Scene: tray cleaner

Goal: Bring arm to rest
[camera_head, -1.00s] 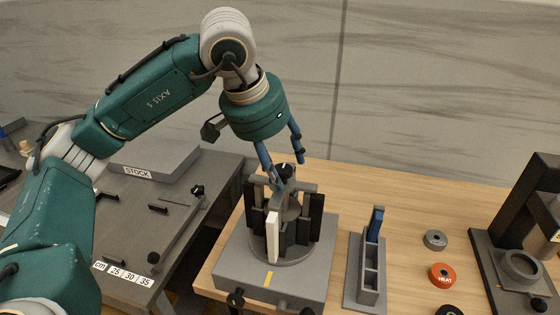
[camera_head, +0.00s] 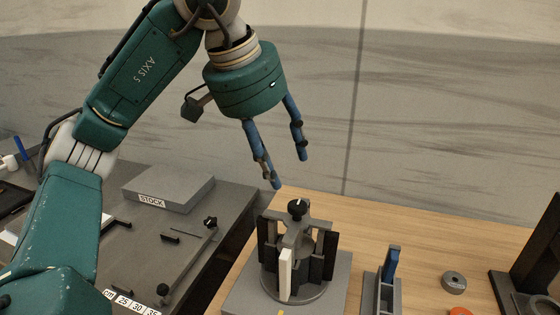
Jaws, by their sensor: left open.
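My left arm comes in from the left, bent high. Its left gripper (camera_head: 290,173) has two blue fingers that are apart, with nothing between them. It hangs in the air above and behind a dark grey fixture (camera_head: 297,240) with a black knob on top and a white strip on its front. In this view the fingertips show just above the knob, and no contact shows. My right gripper is not in view.
A wooden table (camera_head: 440,232) holds the fixture, a grey rack (camera_head: 383,292) with a blue piece and a grey ring (camera_head: 453,282). A dark stand (camera_head: 535,262) is at the right edge. On the left, a grey bench carries a STOCK block (camera_head: 168,188).

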